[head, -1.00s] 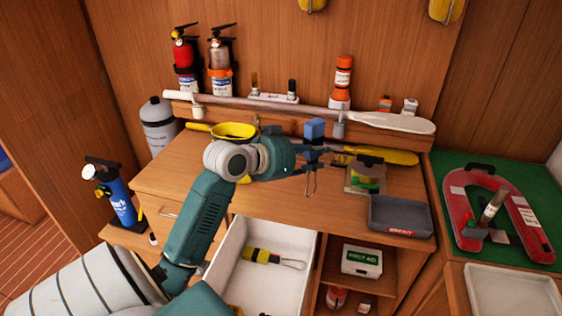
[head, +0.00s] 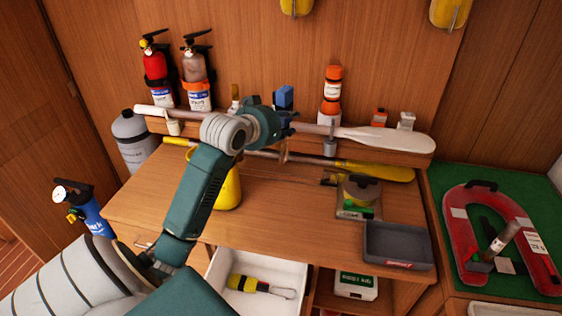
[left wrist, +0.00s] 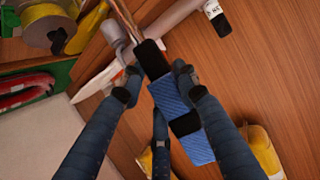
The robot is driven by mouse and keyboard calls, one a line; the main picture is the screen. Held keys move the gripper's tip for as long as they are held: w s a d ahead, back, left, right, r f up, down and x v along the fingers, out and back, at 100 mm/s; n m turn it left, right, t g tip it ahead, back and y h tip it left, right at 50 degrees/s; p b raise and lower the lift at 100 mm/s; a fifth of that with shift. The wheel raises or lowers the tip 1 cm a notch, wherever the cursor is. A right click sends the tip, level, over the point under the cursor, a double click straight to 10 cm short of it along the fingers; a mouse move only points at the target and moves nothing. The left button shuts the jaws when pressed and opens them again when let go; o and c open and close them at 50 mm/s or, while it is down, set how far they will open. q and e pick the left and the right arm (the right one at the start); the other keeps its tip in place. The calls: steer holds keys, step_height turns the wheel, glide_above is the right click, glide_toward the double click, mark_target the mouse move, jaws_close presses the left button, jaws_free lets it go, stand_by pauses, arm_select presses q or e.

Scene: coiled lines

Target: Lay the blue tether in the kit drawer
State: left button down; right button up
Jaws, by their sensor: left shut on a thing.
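The blue tether, a blue woven bundle with black bands, shows in the left wrist view (left wrist: 197,148) between my left fingers. In the head view its blue end (head: 284,96) sticks up above my left gripper (head: 287,121). The gripper is shut on it, held above the workbench near the back ledge. Much of the tether is hidden by the hand. The kit drawer (head: 265,265) is white and open below the bench front. A yellow and black tether (head: 248,285) with a metal loop lies in it. My right gripper is not in view.
A yellow container (head: 229,190) stands on the bench, partly behind my arm. A yellow-bladed paddle (head: 375,171), a small instrument (head: 359,195) and a grey tray (head: 397,246) are to the right. Fire extinguishers (head: 155,66) hang at the back left. The bench middle is clear.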

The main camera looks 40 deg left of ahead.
arm_select(q)
glide_above(281, 167)
steer(key=w, duration=0.2)
step_height(281, 167, down, 5)
steer(key=shift+r+p, duration=0.1)
steer(key=shift+p, duration=0.25)
steer(key=f, duration=0.6)
steer(key=shift+w+a+f+p, duration=0.2)
steer(key=shift+w+f+p, duration=0.1)
steer(key=shift+p, duration=0.05)
step_height(281, 167, down, 4)
steer(key=shift+f, duration=0.1)
steer(key=c, duration=1.5)
jaws_free()
steer(key=shift+f, duration=0.15)
steer(key=shift+c, duration=0.2)
steer(key=shift+o, duration=1.2)
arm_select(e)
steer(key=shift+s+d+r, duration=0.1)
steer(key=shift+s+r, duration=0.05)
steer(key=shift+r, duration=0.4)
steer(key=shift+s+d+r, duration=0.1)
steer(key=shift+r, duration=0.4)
